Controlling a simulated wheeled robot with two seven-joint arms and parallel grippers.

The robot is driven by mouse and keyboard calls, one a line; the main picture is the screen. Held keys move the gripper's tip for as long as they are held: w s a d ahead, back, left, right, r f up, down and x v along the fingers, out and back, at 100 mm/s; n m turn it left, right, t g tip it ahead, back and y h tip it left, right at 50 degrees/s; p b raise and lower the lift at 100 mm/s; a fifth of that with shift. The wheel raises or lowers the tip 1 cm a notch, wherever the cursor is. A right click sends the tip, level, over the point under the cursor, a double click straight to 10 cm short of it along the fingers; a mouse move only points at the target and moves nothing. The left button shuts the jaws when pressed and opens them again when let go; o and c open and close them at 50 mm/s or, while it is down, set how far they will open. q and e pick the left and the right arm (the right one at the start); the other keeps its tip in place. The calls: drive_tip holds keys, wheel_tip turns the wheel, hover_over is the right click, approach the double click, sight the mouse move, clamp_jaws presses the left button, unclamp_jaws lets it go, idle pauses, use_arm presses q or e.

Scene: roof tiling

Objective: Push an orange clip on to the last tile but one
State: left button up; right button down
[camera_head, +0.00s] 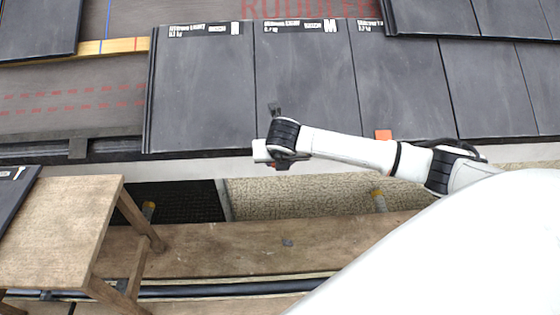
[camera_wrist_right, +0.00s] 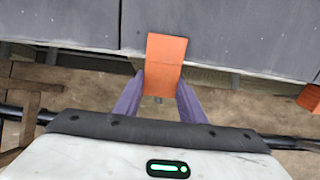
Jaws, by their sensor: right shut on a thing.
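My right gripper (camera_wrist_right: 160,88) has purple fingers shut on an orange clip (camera_wrist_right: 166,60). In the right wrist view the clip's upper part overlaps the lower edge of a dark tile (camera_wrist_right: 220,25), just right of a joint between tiles. I cannot tell whether the clip is seated. In the head view my wrist hangs over the eave edge by the second tile from the left (camera_head: 308,85), beside its joint with the leftmost tile (camera_head: 200,95). The fingers are mostly hidden there. My left gripper is not in view.
Another orange clip (camera_head: 383,135) sits on the lower edge of the third tile; it also shows at the right of the wrist view (camera_wrist_right: 310,97). A wooden stand (camera_head: 60,220) is at lower left, above scaffold boards (camera_head: 250,245). Bare underlay (camera_head: 70,95) lies left of the tiles.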

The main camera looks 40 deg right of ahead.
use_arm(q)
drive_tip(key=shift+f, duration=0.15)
use_arm(e)
drive_tip(key=shift+w+r, duration=0.1)
drive_tip(key=shift+w, duration=0.05)
drive_tip(key=c, duration=1.1)
unclamp_jaws()
use_arm(q)
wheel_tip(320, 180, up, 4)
drive_tip(key=p, duration=0.5)
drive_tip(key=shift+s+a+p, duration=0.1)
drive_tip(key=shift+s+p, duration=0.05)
drive_tip(key=shift+p, duration=0.15)
use_arm(e)
drive_tip(key=v, duration=0.7)
